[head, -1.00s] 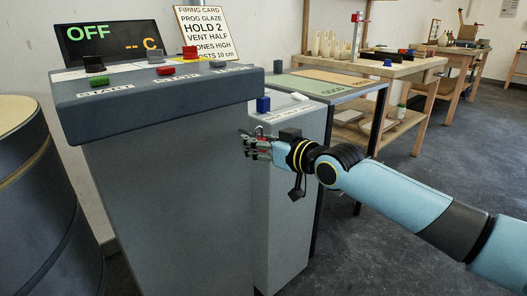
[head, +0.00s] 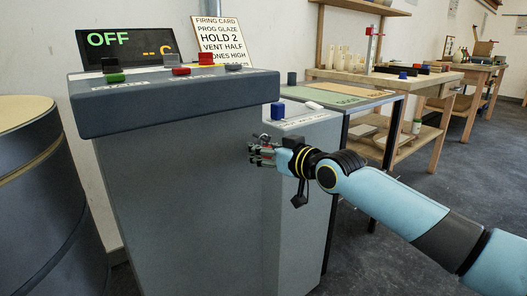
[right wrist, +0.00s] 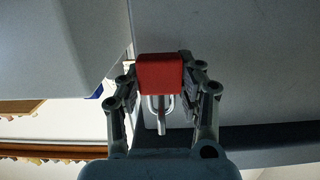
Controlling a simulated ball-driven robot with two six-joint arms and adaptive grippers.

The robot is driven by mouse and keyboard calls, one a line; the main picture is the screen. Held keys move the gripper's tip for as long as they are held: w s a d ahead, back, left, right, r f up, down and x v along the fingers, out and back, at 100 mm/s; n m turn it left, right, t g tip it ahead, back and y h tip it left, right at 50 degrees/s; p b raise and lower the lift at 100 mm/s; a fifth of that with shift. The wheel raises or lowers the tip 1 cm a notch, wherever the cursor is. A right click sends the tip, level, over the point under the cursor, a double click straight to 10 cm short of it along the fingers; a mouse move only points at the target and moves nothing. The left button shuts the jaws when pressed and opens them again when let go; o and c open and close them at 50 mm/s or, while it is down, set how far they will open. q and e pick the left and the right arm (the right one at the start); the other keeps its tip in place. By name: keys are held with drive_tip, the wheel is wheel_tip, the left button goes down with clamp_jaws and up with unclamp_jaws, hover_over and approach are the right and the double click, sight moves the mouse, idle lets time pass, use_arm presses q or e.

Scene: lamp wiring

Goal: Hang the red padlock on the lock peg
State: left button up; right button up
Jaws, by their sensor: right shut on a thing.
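The red padlock (right wrist: 160,73) is between the fingers of my right gripper (right wrist: 160,85) in the right wrist view. Its metal shackle (right wrist: 149,103) points down in that picture. A pale metal rod (right wrist: 161,122) shows at the shackle and may be the lock peg; I cannot tell whether the shackle is around it. In the head view my right gripper (head: 262,154) is shut on the padlock, beside the grey console's right side and below its top; the fingers mostly hide the padlock there. My left gripper is not in view.
The grey console (head: 180,99) has red, green and black controls on top. A lower grey cabinet (head: 310,118) with a blue block (head: 278,111) stands close behind my gripper. A round drum (head: 40,190) is at left. Open floor (head: 400,255) lies at right.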

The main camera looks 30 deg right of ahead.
idle(0.3)
drive_tip(key=o, duration=1.3)
drive_tip(key=shift+s+d+r, duration=0.15)
drive_tip(key=shift+s+r, duration=0.15)
drive_tip(key=shift+s, duration=1.7)
drive_tip(key=shift+s+d+r, duration=0.2)
drive_tip(key=shift+s+r, duration=0.1)
drive_tip(key=shift+s, duration=1.65)
drive_tip(key=shift+s+d+r, duration=0.15)
drive_tip(key=shift+s+r, duration=0.15)
drive_tip(key=shift+s, duration=1.7)
